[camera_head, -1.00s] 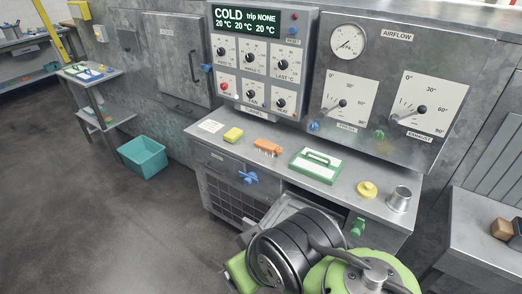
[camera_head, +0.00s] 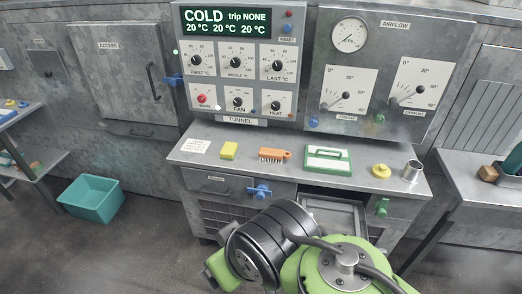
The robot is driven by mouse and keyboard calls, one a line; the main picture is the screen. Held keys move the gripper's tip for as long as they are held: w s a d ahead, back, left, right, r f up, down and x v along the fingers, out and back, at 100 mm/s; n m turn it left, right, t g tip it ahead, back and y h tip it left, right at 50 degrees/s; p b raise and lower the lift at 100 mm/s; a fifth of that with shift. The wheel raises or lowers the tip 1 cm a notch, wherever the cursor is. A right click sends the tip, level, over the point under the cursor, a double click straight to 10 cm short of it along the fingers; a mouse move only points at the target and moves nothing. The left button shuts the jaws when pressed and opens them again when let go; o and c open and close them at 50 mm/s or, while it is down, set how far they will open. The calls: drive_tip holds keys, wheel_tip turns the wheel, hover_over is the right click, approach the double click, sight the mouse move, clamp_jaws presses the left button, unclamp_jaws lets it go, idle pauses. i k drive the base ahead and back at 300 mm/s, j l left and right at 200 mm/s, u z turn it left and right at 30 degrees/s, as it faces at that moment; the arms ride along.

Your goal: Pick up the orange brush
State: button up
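The orange brush (camera_head: 274,154) lies on the grey metal counter (camera_head: 222,172) below the control panel. Its dark bristles face the front edge. It sits between a yellow block (camera_head: 229,150) on its left and a green-framed white pad with a handle (camera_head: 328,159) on its right. Nothing touches the brush. My green and black arm shows at the bottom centre, in front of the counter and below the brush. My gripper itself is not visible.
A yellow knob-like piece (camera_head: 380,171) and a metal cup (camera_head: 412,172) stand at the counter's right end. A blue handle (camera_head: 259,191) and a green handle (camera_head: 382,207) stick out of the front. An open drawer (camera_head: 333,212) lies behind my arm. A teal bin (camera_head: 91,199) stands on the floor.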

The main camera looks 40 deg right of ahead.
sight(264, 152)
drive_tip(key=i+z, duration=0.25)
drive_tip(key=i, duration=0.3)
drive_tip(key=i+j+z, duration=0.3)
drive_tip(key=i, duration=0.2)
drive_tip(key=i+l+z, duration=0.2)
drive_tip(key=i, duration=0.3)
